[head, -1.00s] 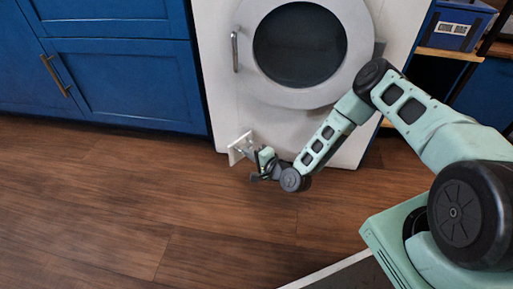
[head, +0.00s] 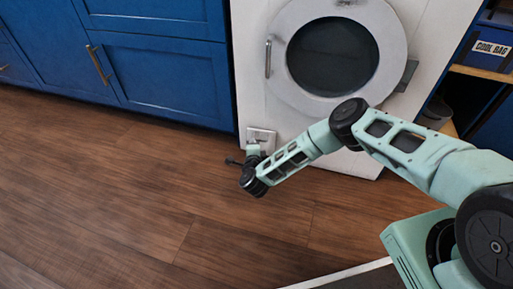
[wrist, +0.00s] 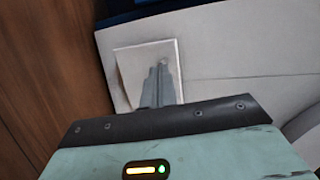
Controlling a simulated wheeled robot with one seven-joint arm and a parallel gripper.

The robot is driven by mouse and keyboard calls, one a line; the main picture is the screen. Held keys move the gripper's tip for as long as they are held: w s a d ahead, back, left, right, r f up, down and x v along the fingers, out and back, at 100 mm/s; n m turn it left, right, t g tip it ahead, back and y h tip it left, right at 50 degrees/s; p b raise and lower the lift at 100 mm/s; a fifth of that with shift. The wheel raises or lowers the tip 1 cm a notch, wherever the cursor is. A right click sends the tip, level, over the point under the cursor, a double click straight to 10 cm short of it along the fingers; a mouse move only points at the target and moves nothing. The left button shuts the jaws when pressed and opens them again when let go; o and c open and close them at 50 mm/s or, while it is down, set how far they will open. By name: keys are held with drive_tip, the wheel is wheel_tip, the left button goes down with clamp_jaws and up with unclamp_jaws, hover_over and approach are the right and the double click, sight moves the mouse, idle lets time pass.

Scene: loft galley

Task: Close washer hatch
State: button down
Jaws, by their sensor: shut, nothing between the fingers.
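The white washer (head: 255,95) stands against the cabinets. Its round hatch (head: 395,45) has a dark glass, a handle at its left and a grey hinge plate at its right. It lies close to the washer front; I cannot tell whether it is fully shut. A small white square panel (head: 268,133) sits low at the washer's left corner, also in the wrist view (wrist: 130,72). My gripper (head: 254,149) is shut and empty in front of this panel. In the wrist view its fingers (wrist: 160,72) overlap the panel; contact is unclear.
Blue cabinets (head: 165,60) with bar handles stand left of the washer. A shelf with a blue box marked "COOL BAG" (head: 492,48) and a dark bin (head: 436,113) is at the right. The wooden floor (head: 140,190) is clear in front.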

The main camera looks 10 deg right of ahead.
drive_tip(key=shift+w+a, duration=0.15)
drive_tip(key=shift+w, duration=0.6)
drive_tip(key=shift+r, duration=0.1)
drive_tip(key=p+v, duration=0.6)
drive_tip(key=v, duration=0.6)
drive_tip(key=shift+p, duration=0.35)
